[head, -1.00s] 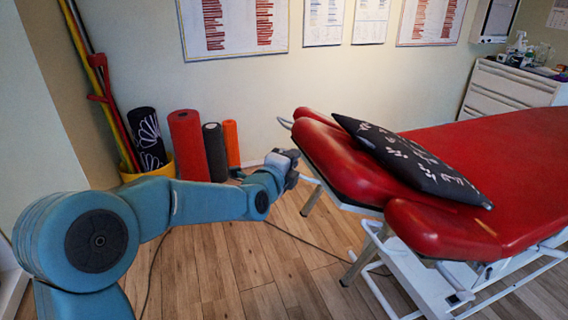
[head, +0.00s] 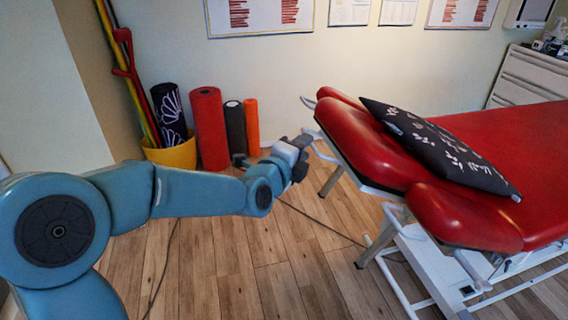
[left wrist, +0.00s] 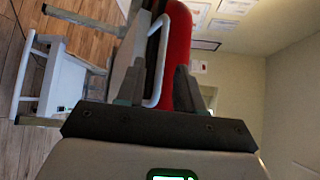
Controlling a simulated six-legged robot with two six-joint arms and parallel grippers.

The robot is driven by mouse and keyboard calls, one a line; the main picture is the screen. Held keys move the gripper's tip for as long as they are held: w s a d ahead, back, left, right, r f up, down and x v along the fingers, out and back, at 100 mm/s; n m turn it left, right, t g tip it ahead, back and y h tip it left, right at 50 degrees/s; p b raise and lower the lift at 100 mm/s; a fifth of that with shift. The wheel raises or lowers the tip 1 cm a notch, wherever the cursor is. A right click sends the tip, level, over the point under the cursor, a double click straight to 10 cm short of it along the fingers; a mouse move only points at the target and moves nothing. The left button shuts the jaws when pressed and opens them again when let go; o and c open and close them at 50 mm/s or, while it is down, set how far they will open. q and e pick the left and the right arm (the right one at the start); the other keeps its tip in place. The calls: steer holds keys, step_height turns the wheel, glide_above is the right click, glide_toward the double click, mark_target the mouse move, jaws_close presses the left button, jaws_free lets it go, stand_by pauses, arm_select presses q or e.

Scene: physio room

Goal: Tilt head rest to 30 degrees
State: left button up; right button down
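The red head rest (head: 362,145) is the end section of the treatment table and looks close to level with it. A white bar handle (head: 309,102) sticks out from its end. My left gripper (head: 302,150) is beside that end, near the bar. In the left wrist view the gripper (left wrist: 160,90) has its two fingers apart. The white bar (left wrist: 159,65) shows between them, with the red head rest (left wrist: 178,45) behind; I cannot tell whether the fingers touch the bar. My right gripper is out of view.
A dark patterned pillow (head: 440,148) lies on the table and partly on the head rest. Foam rollers (head: 209,130) and a yellow tub (head: 175,155) stand by the wall. A cable (head: 320,222) runs over the wooden floor. A white cabinet (head: 530,75) stands at the back right.

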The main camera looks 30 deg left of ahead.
arm_select(q)
steer(key=s+r, duration=0.1)
steer(key=s, duration=0.9)
steer(key=shift+d+r, duration=0.15)
steer(key=shift+d, duration=0.3)
steer(key=s+d+f+n+g+h, duration=0.15)
steer(key=d+f+g, duration=0.3)
steer(key=f, duration=1.05)
steer(key=d+f+m+g+h, duration=0.15)
steer(key=d+f+g, duration=0.3)
steer(key=f, duration=0.95)
steer(key=s+d+f+n+g+h, duration=0.1)
steer(key=s+d+f+n+g, duration=0.25)
steer(key=s+f+n, duration=0.4)
steer(key=s+d+f+n+g+h, duration=0.1)
steer(key=s+d+f+n+g, duration=0.2)
steer(key=s+d+f+n, duration=0.45)
step_height(320, 180, up, 12)
steer(key=s+a+n+p, duration=0.2)
steer(key=n+p, duration=0.3)
steer(key=p, duration=0.8)
steer(key=shift+n+p, duration=0.3)
